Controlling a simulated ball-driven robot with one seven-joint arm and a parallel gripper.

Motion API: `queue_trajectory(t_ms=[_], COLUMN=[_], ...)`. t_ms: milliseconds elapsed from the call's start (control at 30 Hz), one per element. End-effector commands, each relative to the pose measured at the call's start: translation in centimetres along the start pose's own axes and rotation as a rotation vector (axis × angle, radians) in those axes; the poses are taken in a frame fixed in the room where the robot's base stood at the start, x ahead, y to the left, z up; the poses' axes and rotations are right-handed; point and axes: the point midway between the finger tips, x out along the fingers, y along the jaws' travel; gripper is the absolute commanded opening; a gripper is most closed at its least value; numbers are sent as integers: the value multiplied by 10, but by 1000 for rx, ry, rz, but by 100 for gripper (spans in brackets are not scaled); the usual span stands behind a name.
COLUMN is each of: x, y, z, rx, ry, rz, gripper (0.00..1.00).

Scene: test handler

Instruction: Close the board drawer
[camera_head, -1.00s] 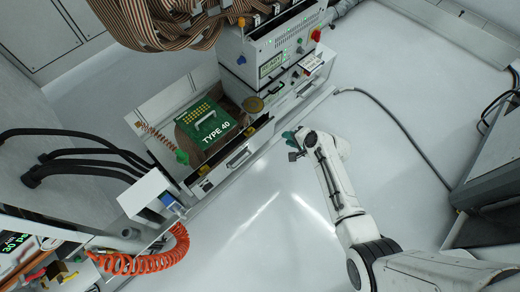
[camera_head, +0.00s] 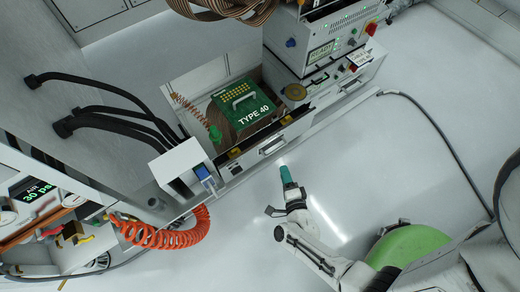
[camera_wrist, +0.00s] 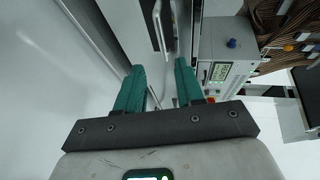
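The board drawer (camera_head: 238,169) stands open in the head view, its inside exposed. A green board marked TYPE 40 (camera_head: 246,103) with a light handle sits in it. A bar handle (camera_head: 272,146) is on the drawer front. My gripper (camera_head: 286,172) is just in front of the drawer front, near the handle, with its teal fingers pointing at it. In the wrist view my gripper (camera_wrist: 159,78) has its two teal fingers apart with nothing between them. A pale bar handle (camera_wrist: 159,28) shows ahead of the fingers, apart from them.
A tester unit (camera_head: 320,50) with a lit READY screen stands right of the drawer. A white box with a blue part (camera_head: 183,167) and an orange coiled hose (camera_head: 165,236) are on the left. A dark cable (camera_head: 440,125) lies on the right. Open floor is in front.

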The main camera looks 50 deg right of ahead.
Motion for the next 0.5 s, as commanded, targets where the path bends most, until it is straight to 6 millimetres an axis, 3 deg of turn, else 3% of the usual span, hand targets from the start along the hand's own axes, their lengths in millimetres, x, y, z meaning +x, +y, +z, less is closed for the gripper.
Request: queue_trajectory(t_ms=[167,500], x=[-4,50], y=[2,2], z=[-4,-6], rx=[8,7], ry=[28,28], rz=[-21,-23], gripper=[37,37])
